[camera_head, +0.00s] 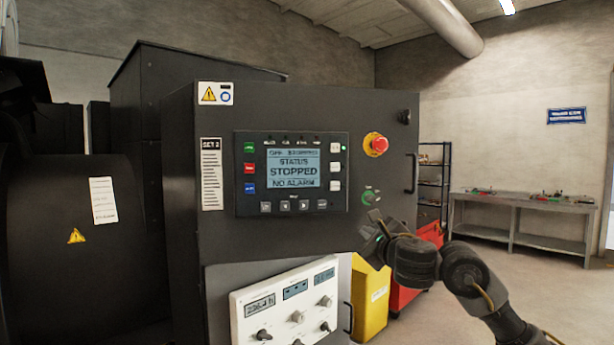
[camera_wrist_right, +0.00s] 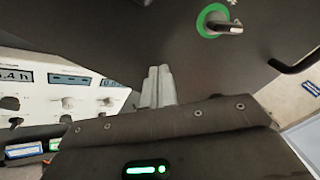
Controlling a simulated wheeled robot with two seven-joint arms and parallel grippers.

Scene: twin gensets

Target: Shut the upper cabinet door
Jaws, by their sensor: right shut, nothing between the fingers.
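The upper cabinet door (camera_head: 300,115) is a dark panel with a display, a red stop button (camera_head: 375,145) and a dark vertical handle (camera_head: 412,172) near its right edge. Its right edge stands out well past the lower front, so it looks ajar; the exact angle is unclear. In the right wrist view the door's dark face (camera_wrist_right: 225,65) fills the upper middle, with a green-ringed switch (camera_wrist_right: 218,22). My right gripper (camera_head: 372,220) is at the door's lower right; its fingers (camera_wrist_right: 157,75) are shut and empty. I cannot tell whether they touch it. My left gripper is out of view.
Below the door is a white instrument panel (camera_head: 285,305) with knobs. A yellow bin (camera_head: 370,300) and a red cabinet (camera_head: 405,290) stand behind my right arm. A workbench (camera_head: 525,205) and a shelf rack (camera_head: 432,185) are at the back right, with open floor before them.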

